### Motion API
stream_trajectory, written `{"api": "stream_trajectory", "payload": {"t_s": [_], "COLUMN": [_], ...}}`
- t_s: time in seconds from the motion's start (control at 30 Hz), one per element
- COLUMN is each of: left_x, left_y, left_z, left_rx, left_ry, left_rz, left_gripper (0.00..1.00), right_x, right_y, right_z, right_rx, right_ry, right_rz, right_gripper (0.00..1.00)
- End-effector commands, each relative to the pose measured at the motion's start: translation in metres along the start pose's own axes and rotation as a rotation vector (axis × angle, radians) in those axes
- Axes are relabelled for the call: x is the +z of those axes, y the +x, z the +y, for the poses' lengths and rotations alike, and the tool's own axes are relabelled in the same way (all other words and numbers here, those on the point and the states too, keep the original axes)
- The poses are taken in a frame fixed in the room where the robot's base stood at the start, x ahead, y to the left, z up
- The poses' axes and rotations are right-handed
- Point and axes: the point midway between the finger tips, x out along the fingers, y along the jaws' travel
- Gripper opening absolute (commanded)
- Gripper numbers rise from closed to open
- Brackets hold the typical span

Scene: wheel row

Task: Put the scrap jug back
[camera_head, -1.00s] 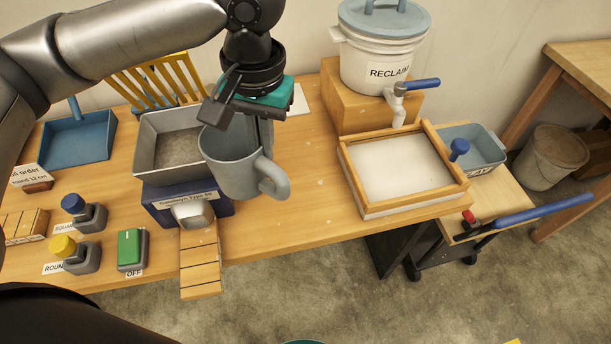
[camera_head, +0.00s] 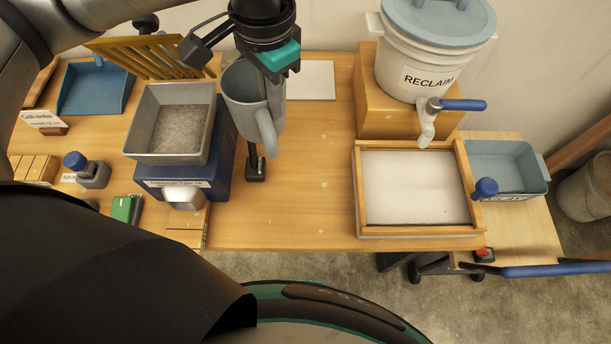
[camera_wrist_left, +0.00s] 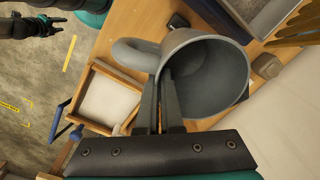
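The scrap jug (camera_head: 243,98), a grey mug-like jug with a big handle, hangs upright or nearly so from my left gripper (camera_head: 268,85). It is above the table, just right of the grey metal tray (camera_head: 146,135) on the blue machine (camera_head: 222,165). In the left wrist view the jug (camera_wrist_left: 215,85) shows its open mouth and looks empty. The left fingers (camera_wrist_left: 160,108) are close together at its rim. A dark gripper at the upper left of that view, seemingly my right one (camera_wrist_left: 50,24), is apart from everything; its opening is unclear.
A white square (camera_head: 312,80) lies flat behind the jug. A black upright lever (camera_head: 256,168) stands below it. The RECLAIM bucket (camera_head: 430,60) on its wooden block and the wood-framed white slab (camera_head: 358,190) are to the right. Bare table lies between jug and frame.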

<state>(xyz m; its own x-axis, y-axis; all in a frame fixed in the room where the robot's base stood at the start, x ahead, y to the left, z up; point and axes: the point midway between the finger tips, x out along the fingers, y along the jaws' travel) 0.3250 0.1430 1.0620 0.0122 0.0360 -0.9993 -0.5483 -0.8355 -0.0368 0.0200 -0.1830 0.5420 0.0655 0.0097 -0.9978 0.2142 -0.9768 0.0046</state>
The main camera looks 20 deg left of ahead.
Motion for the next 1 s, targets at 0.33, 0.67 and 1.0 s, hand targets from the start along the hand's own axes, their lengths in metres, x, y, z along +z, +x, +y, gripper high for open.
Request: {"api": "stream_trajectory", "payload": {"t_s": [0.33,0.67,1.0], "left_x": [0.003,0.006,0.008], "left_y": [-0.008,-0.015,-0.019], "left_z": [0.013,0.027,0.036], "left_rx": [0.007,0.0,-0.013], "left_ry": [0.529,1.085,1.454], "left_rz": [0.021,0.051,0.073], "left_gripper": [0.0,0.0,0.0], "right_x": [-0.018,-0.02,-0.02], "right_y": [-0.027,-0.051,-0.065], "right_z": [0.007,0.01,0.01], "right_rx": [0.009,0.013,0.013], "right_ry": [-0.002,0.001,0.002], "right_rz": [0.028,0.029,0.027], "right_gripper": [0.5,0.5,0.5]}}
